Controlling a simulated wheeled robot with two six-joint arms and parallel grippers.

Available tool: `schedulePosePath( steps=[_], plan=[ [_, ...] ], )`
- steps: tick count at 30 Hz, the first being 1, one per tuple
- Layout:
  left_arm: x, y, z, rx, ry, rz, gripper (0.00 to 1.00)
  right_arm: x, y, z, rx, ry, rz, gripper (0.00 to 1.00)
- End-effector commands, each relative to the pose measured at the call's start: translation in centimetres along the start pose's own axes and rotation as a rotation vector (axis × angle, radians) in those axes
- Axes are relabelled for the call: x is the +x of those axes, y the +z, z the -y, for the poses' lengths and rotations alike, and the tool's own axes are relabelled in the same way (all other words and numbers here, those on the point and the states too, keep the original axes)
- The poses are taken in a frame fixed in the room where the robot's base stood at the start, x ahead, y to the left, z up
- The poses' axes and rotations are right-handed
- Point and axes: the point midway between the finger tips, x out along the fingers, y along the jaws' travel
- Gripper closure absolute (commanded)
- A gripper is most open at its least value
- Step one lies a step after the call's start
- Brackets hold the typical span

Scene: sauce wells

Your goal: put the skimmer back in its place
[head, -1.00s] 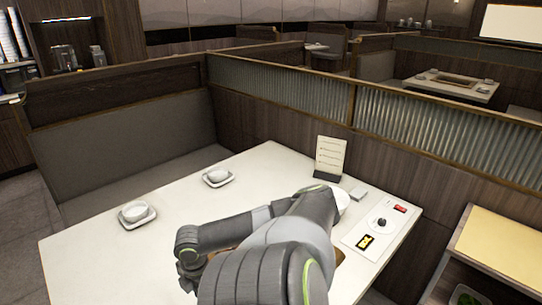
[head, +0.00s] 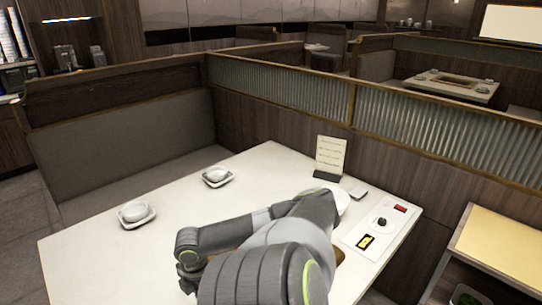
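I do not see the skimmer in the head view. One of my arms reaches over the white table (head: 95,245) from the bottom edge and bends to the left. Its wrist end points down behind its own large link, so its gripper is hidden. My other gripper is out of the picture. Behind the arm, a round white thing (head: 343,200), perhaps a bowl, is partly hidden. A small brown patch (head: 341,256) shows on the table right of the arm.
Two white bowls on saucers (head: 136,214) (head: 217,176) stand at the table's left and back. A menu stand (head: 329,158) and a control panel (head: 379,227) are at the right. A partition (head: 290,125) borders the back; a side shelf (head: 495,243) stands right.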

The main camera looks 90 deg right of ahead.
Motion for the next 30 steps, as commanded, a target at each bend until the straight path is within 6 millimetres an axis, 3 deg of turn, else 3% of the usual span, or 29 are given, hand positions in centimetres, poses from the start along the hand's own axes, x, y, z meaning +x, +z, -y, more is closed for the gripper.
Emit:
schedulePosePath(
  steps=[3, 4, 9, 15, 24, 30],
  plan=[
    [0.00, -0.02, 0.02, 0.000, 0.000, 0.000, 0.45, 0.01, 0.00, 0.00, 0.000, 0.000, 0.000, 1.00],
    [0.00, -0.02, 0.02, 0.000, 0.000, 0.000, 0.45, 0.01, 0.00, 0.00, 0.000, 0.000, 0.000, 0.81],
    [0.00, -0.02, 0.02, 0.000, 0.000, 0.000, 0.45, 0.01, 0.01, 0.01, 0.000, 0.000, 0.000, 0.59],
    [0.00, -0.03, 0.02, 0.000, 0.000, 0.000, 0.45, 0.00, 0.01, 0.01, 0.000, 0.000, 0.000, 0.58],
    [0.00, -0.03, 0.02, 0.000, 0.000, 0.000, 0.45, 0.01, 0.02, 0.01, 0.001, 0.000, 0.000, 0.22],
    [0.00, -0.02, 0.03, 0.000, 0.000, 0.000, 0.45, 0.00, 0.02, 0.01, 0.000, 0.000, 0.000, 0.22]
  ],
)
